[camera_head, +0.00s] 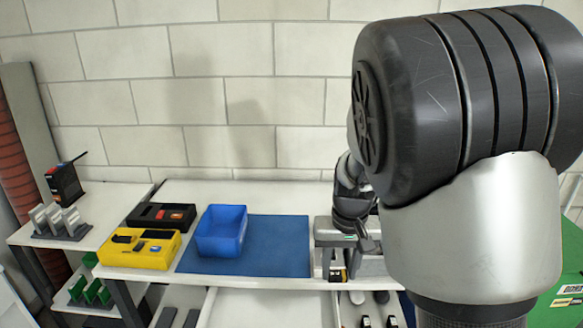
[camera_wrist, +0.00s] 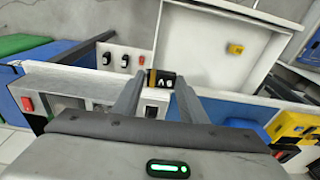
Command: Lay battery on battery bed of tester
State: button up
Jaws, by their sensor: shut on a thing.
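My gripper (camera_wrist: 158,86) is shut on a small black battery (camera_wrist: 162,80) with a yellow end, which shows between the fingertips in the wrist view. In the head view, the battery (camera_head: 338,273) is low near the table's front edge, and my gripper (camera_head: 352,235) is largely hidden by my arm. A grey device (camera_head: 324,238), apparently the tester, stands right of the blue mat, partly covered by the gripper. In the wrist view, this grey device (camera_wrist: 75,102) has a red button at its left. The battery is close to it; I cannot tell whether they touch.
A blue bin (camera_head: 221,230) stands on the blue mat (camera_head: 275,252). A yellow case (camera_head: 140,250) and a black case (camera_head: 162,216) lie left of it. An open white drawer (camera_wrist: 205,75) holds a yellow item (camera_wrist: 235,49). A radio (camera_head: 65,185) stands far left.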

jog(key=s+d+r+p, duration=0.2)
jog(key=r+p, duration=1.1)
jog(key=p, duration=0.7)
jog(key=shift+d, duration=0.55)
jog(key=shift+s, duration=0.1)
